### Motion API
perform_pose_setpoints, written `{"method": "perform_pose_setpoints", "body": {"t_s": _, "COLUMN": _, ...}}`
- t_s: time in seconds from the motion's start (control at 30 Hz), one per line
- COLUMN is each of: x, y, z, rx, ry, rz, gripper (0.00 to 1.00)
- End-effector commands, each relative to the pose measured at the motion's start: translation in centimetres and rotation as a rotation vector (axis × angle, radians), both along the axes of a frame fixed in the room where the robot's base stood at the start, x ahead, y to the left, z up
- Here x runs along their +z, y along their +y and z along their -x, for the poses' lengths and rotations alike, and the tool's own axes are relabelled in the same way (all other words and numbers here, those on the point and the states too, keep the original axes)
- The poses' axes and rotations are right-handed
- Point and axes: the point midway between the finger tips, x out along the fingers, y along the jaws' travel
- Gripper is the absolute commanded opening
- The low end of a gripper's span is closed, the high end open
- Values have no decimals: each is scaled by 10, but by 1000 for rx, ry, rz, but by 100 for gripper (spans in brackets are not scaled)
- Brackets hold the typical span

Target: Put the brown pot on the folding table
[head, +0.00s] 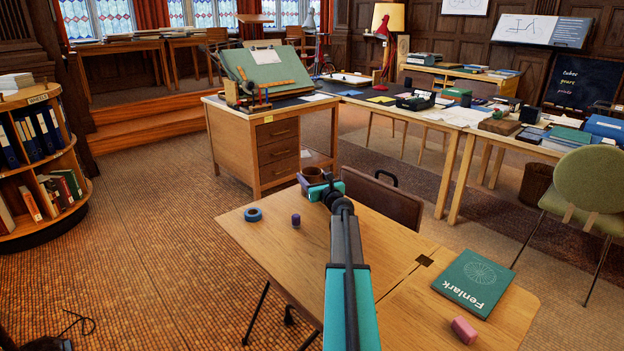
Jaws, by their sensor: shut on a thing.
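The brown pot (313,173) shows in the head view just beyond my gripper (315,184), near the far edge of the folding table (385,240). My gripper is shut on the pot and hides its lower part. I cannot tell whether the pot touches the table or hangs above it. The folding table has a light wooden top with a seam across it, and my arm reaches over it from the front.
A blue tape ring (253,214) and a small purple cylinder (296,220) lie at the table's left. A green book (474,282) and a pink block (464,330) lie at its right. A brown case (381,199) stands behind. The table's middle looks clear.

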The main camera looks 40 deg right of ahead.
Motion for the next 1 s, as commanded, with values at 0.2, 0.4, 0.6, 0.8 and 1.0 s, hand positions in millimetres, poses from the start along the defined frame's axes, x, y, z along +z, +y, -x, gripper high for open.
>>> {"method": "perform_pose_setpoints", "body": {"t_s": 0.2, "x": 0, "y": 0, "z": 0, "rx": 0, "ry": -1, "rz": 0, "gripper": 31}}
{"method": "perform_pose_setpoints", "body": {"t_s": 0.4, "x": -2, "y": 0, "z": 0, "rx": 0, "ry": 0, "rz": 0, "gripper": 77}}
{"method": "perform_pose_setpoints", "body": {"t_s": 0.6, "x": -2, "y": 0, "z": 0, "rx": 0, "ry": 0, "rz": 0, "gripper": 81}}
{"method": "perform_pose_setpoints", "body": {"t_s": 0.8, "x": -1, "y": 0, "z": 0, "rx": 0, "ry": 0, "rz": 0, "gripper": 81}}
{"method": "perform_pose_setpoints", "body": {"t_s": 1.0, "x": 1, "y": 2, "z": 7, "rx": -2, "ry": 0, "rz": 0, "gripper": 81}}
